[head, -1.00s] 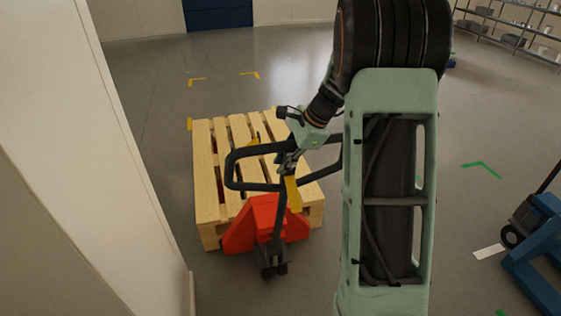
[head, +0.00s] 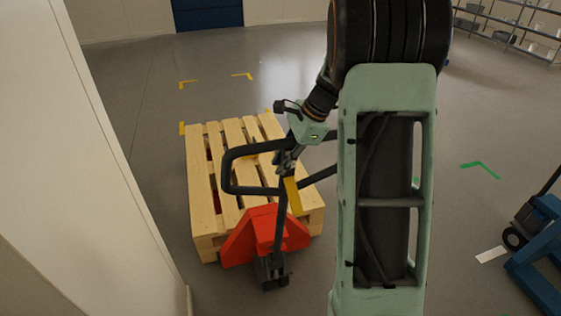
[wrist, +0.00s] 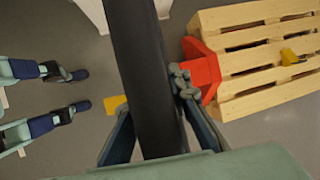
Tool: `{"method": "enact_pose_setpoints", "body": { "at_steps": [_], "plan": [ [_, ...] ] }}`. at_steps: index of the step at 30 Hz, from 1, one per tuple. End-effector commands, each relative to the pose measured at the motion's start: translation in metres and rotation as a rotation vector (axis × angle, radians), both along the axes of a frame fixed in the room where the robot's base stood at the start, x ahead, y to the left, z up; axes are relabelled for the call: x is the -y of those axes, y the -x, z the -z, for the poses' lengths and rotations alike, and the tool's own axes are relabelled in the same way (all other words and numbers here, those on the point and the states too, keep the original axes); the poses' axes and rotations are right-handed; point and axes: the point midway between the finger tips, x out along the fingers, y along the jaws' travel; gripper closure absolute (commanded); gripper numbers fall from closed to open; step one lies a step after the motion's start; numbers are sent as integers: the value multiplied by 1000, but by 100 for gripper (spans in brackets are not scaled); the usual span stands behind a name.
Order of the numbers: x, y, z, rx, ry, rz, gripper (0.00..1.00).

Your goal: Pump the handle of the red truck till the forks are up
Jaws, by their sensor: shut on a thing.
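The red truck (head: 265,230) stands at the near end of a wooden pallet (head: 205,215). Its black handle (head: 226,170) rises tilted from the truck's base, with a loop at the top. My gripper (head: 287,160) is shut on the handle near the loop. In the wrist view, the gripper's fingers (wrist: 150,98) are on either side of a dark bar of the handle (wrist: 142,50). The red body also shows there (wrist: 203,68), beside the pallet. The forks are mostly hidden under the pallet, so their height cannot be told.
A pale wall (head: 110,150) stands close on the left. A blue truck (head: 540,250) stands at the right edge. Yellow floor marks (head: 188,84) lie beyond the pallet, a green mark (head: 482,168) to the right. Shelves (head: 515,25) stand at the far right. Floor beyond the pallet is clear.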

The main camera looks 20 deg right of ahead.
Motion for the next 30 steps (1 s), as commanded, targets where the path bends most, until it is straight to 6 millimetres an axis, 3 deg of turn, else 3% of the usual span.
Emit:
{"method": "enact_pose_setpoints", "body": {
  "at_steps": [8, 9, 14, 26, 30],
  "plan": [
    [-1, 4, 4, -12, -2, -3, 100],
    [-1, 4, 4, -12, -2, -3, 80],
    [-1, 3, 3, -9, -2, -2, 63],
    [1, 2, -1, -5, -1, -1, 63],
    [7, 4, -15, -2, 0, 1, 63]
  ]
}}
